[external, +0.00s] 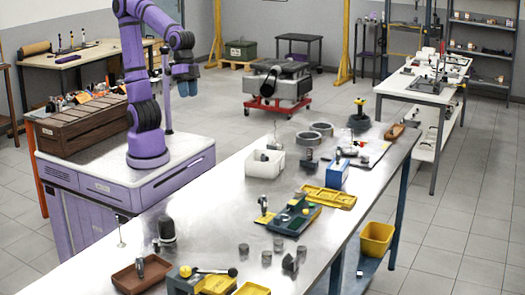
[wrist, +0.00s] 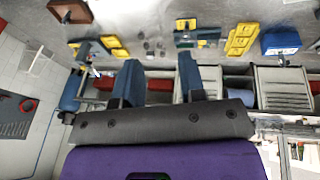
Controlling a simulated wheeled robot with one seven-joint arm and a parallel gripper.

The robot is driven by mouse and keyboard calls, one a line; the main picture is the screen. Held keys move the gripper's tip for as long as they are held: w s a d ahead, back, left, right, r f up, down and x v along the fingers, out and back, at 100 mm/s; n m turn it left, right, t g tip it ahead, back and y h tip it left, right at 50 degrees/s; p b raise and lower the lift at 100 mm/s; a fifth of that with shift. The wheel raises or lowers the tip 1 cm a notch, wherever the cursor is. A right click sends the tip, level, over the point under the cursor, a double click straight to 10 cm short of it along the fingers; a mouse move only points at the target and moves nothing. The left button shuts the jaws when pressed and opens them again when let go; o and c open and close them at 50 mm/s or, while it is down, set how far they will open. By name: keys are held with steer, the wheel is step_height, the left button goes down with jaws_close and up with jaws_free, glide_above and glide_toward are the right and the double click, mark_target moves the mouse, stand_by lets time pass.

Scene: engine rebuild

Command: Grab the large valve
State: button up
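A dark metal part (external: 140,267) rises from the brown tray (external: 128,277). I cannot tell which part is the large valve.
The steel workbench (external: 225,205) carries a black cylinder (external: 166,230), a white bin (external: 265,164), a green and yellow tray (external: 291,218), a blue box (external: 335,175) and several small metal cylinders. A yellow bin (external: 376,239) sits below. A red engine stand (external: 278,105) stands behind.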

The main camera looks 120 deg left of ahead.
steer(key=w+d+f+g, duration=0.1)
steer(key=w+d+f, duration=0.3)
steer(key=d, duration=0.5)
steer(key=g+y, duration=0.2)
glide_above(121, 242)
steer(key=shift+m, duration=0.3)
step_height(121, 242, down, 18)
steer(key=shift+f, duration=0.45)
step_height(121, 242, down, 10)
steer(key=shift+s+a+f, duration=0.1)
steer(key=shift+a, duration=0.05)
jaws_close()
